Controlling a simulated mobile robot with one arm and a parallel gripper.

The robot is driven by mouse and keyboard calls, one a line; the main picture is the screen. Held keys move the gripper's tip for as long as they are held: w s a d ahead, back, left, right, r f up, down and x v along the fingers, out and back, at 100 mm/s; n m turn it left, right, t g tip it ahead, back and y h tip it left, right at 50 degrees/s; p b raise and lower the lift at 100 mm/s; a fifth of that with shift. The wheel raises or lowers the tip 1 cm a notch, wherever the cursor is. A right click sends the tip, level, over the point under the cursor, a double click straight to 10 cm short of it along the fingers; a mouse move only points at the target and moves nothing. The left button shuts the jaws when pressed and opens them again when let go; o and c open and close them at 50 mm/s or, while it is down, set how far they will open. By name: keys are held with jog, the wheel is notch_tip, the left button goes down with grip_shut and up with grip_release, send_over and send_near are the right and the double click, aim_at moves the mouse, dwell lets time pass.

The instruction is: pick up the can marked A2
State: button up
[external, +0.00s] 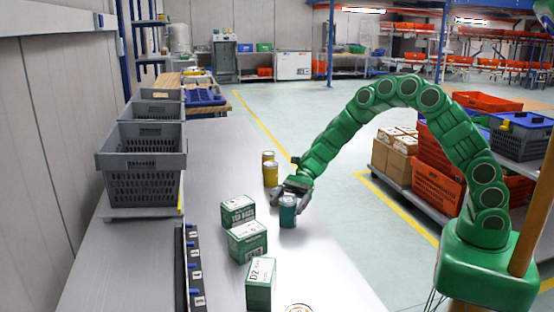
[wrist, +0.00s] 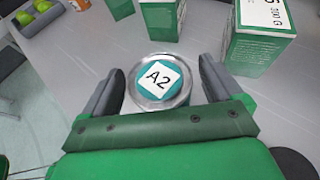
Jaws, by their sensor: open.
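The can marked A2 (wrist: 158,80) stands upright on the table, its silver lid carrying a white label on a teal patch in the wrist view. In the external view the teal can (external: 288,212) stands near the right edge of the table. My gripper (wrist: 160,82) is open, with one dark finger on each side of the can. In the external view my gripper (external: 290,196) is at the can's upper part and hides some of it. I cannot tell whether either finger touches the can.
Green-and-white boxes (external: 247,241) stand left of and nearer than the can, one marked D2 (external: 261,284). Yellow cans (external: 270,174) stand behind it. Grey crates (external: 142,165) are at the table's left side. A dark strip with blue clips (external: 193,270) lies along the table.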

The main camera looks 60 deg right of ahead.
jog(key=c, duration=1.3)
